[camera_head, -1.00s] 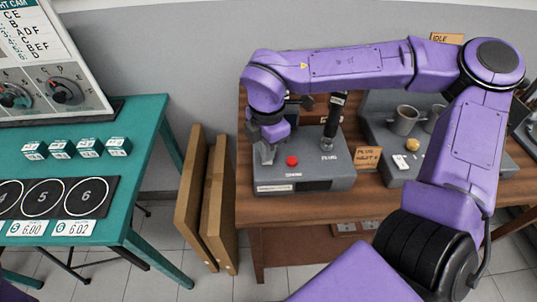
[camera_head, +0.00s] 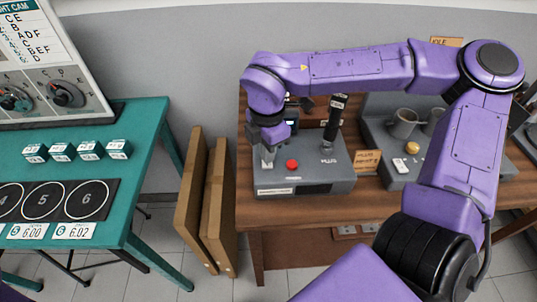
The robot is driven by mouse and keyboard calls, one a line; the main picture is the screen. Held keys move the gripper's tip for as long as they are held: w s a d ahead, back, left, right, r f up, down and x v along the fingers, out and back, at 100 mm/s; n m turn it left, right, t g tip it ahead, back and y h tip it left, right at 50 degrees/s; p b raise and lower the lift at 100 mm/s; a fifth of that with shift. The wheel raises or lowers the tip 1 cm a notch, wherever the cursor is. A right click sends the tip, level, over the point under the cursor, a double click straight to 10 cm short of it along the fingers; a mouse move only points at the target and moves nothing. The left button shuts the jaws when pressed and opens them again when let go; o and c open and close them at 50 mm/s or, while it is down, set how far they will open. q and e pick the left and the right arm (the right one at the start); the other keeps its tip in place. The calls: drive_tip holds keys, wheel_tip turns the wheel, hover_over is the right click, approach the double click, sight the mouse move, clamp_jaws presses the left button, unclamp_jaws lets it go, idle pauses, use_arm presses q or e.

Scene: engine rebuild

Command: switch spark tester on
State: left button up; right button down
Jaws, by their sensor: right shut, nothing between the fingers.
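The spark tester is a grey box (camera_head: 330,177) on the wooden bench, with a red button (camera_head: 292,165) on its top and a black upright cylinder (camera_head: 335,118) on a stand toward the back, near a "PLUG" label. My right gripper (camera_head: 267,160) points down at the left end of the tester's top, just left of the red button. It is shut and empty. Its fingertips are close to the top; I cannot tell whether they touch, and they hide any switch there. My left gripper is not in view.
My right arm spans the bench from the right. A second grey fixture with metal cups (camera_head: 403,122) stands right of the tester, with a tan label card (camera_head: 367,160) between. Brown panels (camera_head: 216,205) lean beside the bench; a teal table (camera_head: 140,130) is at left.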

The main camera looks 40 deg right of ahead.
wheel_tip(320, 180, up, 6)
drive_tip(key=p, duration=0.3)
drive_tip(key=shift+s+f+p, duration=0.1)
drive_tip(key=shift+f+p, duration=0.05)
drive_tip(key=shift+p, duration=0.15)
